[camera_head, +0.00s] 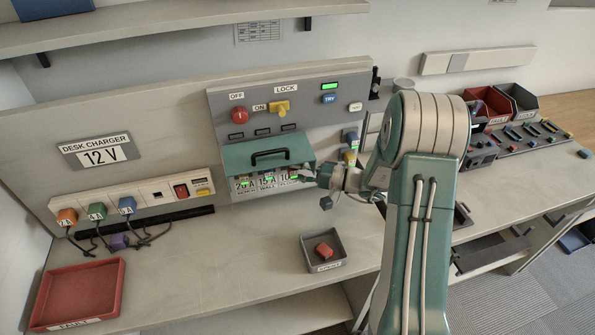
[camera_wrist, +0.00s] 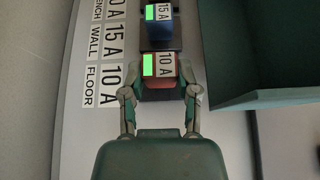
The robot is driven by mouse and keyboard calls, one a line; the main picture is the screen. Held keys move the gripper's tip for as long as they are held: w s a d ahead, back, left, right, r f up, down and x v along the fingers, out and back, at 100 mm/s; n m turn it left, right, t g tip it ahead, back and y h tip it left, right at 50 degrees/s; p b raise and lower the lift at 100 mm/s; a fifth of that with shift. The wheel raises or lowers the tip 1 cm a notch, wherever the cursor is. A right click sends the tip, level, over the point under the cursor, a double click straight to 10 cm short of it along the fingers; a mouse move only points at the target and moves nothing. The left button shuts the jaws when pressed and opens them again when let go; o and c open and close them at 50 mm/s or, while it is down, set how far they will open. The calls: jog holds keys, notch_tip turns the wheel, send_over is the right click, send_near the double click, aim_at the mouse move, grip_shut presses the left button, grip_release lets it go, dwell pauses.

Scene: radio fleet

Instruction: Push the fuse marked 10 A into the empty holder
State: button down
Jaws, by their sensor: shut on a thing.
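In the wrist view, a red fuse marked 10 A (camera_wrist: 160,67) sits in line with the FLOOR 10 A label (camera_wrist: 110,85), with a bright green patch beside its marking. My gripper (camera_wrist: 161,92) is shut on it, one finger on each side. A blue fuse marked 15 A (camera_wrist: 160,32) is beside it in the same row. In the head view, my gripper (camera_head: 311,174) is at the right end of the fuse row, under the raised green cover (camera_head: 268,151). The fuse's lower body and its holder's contacts are hidden, so its depth cannot be told.
The green cover overhangs the fuses and stands close right of my gripper in the wrist view. A grey tray (camera_head: 308,262) with a red piece (camera_head: 324,249) lies on the bench. A red FAULT tray (camera_head: 60,318) is at left. The bench between the trays is clear.

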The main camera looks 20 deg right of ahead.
jog(key=shift+w, duration=0.6)
dwell(1.0)
jog(key=shift+c, duration=1.3)
grip_release()
jog(key=shift+d, duration=0.1)
jog(key=v, duration=1.2)
jog(key=shift+w, duration=0.1)
